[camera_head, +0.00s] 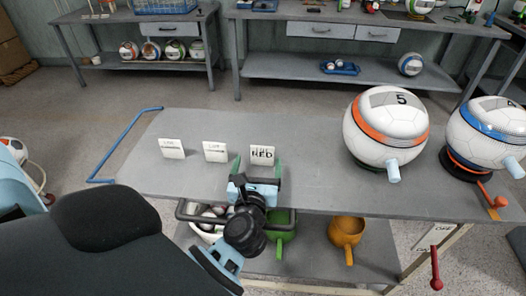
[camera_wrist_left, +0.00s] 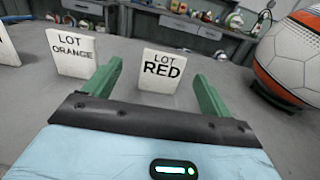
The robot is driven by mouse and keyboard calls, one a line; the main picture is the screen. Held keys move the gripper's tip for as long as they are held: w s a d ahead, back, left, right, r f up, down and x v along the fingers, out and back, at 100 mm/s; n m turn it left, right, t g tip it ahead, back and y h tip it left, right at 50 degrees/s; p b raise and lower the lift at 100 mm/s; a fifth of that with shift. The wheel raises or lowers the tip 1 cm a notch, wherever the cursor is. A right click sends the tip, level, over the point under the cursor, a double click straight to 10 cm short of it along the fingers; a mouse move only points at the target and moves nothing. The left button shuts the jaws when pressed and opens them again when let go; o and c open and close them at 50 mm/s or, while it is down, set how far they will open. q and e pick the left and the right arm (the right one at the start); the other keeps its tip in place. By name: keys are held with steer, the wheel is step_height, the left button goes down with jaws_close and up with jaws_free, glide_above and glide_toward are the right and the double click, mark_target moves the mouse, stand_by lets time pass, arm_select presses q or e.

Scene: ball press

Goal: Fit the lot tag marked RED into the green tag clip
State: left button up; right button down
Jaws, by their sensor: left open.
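The white lot tag marked RED (camera_head: 262,153) stands upright on the grey table. In the left wrist view the RED tag (camera_wrist_left: 162,70) shows between and just beyond the two green fingers. My left gripper (camera_head: 265,167) is open and empty, right in front of this tag, one finger to each side in the picture. It also shows in the left wrist view (camera_wrist_left: 156,82). I cannot make out a green tag clip in either view. My right gripper is not in view.
The ORANGE tag (camera_wrist_left: 74,51) and another tag (camera_head: 172,149) stand left of the RED one. Two large balls (camera_head: 385,128) (camera_head: 489,130) rest on black stands at right. The table's middle right is clear.

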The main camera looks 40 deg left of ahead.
mark_target(262, 153)
arm_select(q)
steer(key=shift+w+a, duration=0.15)
steer(key=shift+w, duration=0.1)
steer(key=shift+w+a, duration=0.25)
steer(key=shift+w, duration=0.2)
steer(key=shift+w+a, duration=0.25)
steer(key=shift+w, duration=0.25)
steer(key=x, duration=0.5)
steer(key=shift+w+d+f, duration=0.15)
steer(key=shift+d+f, duration=0.1)
steer(key=c, duration=0.9)
steer(key=shift+c, duration=0.7)
